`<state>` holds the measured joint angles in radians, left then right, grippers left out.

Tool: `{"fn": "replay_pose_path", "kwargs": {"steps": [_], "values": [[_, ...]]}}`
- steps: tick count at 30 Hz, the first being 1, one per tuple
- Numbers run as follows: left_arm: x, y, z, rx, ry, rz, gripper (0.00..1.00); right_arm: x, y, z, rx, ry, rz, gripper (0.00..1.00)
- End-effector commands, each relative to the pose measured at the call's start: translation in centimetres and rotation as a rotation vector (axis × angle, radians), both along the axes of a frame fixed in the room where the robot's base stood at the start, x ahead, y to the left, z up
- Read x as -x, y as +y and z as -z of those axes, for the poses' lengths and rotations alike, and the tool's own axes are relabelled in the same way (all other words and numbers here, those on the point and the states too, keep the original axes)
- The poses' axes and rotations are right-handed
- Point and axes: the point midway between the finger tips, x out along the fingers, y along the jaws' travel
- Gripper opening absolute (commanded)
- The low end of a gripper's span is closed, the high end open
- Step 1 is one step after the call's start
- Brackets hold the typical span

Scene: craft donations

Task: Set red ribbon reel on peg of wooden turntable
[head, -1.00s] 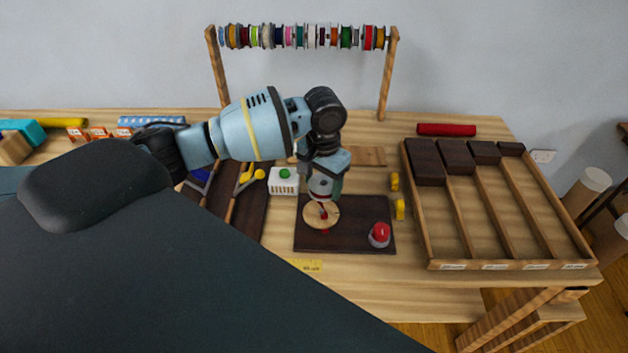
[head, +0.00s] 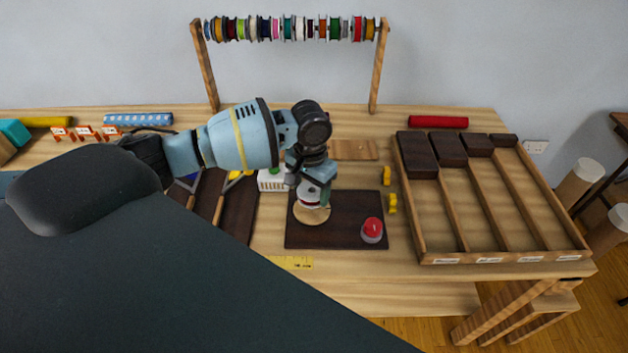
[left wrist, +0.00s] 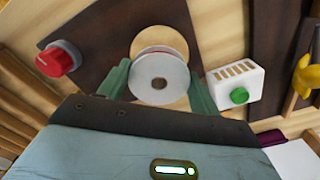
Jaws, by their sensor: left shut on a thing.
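My left gripper (head: 314,190) is shut on the red ribbon reel (left wrist: 158,77), a white-flanged spool with a thin red edge showing. Its two green fingers flank the reel in the left wrist view. The reel is over the wooden turntable (head: 313,217), a round pale disc on a dark board (head: 343,238). The disc also shows behind the reel in the left wrist view (left wrist: 160,35). The peg is hidden by the reel and gripper. I cannot tell whether the reel touches the disc or is around the peg. My right gripper is not in view.
A red knob (head: 371,228) sits on the board's right side. A white box with a green button (left wrist: 238,95) stands beside the gripper. Yellow pieces (head: 392,203) and a compartment tray (head: 425,245) are to the right. A rack of reels (head: 289,29) stands behind.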

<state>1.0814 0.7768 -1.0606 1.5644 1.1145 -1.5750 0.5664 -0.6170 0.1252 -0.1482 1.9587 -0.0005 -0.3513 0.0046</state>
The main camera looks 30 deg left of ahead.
Motion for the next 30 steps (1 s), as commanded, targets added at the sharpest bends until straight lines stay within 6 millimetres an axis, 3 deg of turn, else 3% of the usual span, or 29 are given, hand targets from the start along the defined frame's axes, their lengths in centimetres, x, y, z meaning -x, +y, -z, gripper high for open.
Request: {"fn": "replay_pose_path", "kwargs": {"steps": [8, 15, 30], "values": [[0.0, 0.0, 2.4, 0.0, 0.004, 0.0, 0.42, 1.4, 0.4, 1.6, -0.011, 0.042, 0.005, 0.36], [0.0, 0.0, 3.4, 0.0, 0.001, -0.002, 0.42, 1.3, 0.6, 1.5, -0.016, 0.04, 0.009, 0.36], [0.0, 0.0, 3.9, 0.0, -0.001, -0.001, 0.42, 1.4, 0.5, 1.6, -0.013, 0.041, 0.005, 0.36]]}}
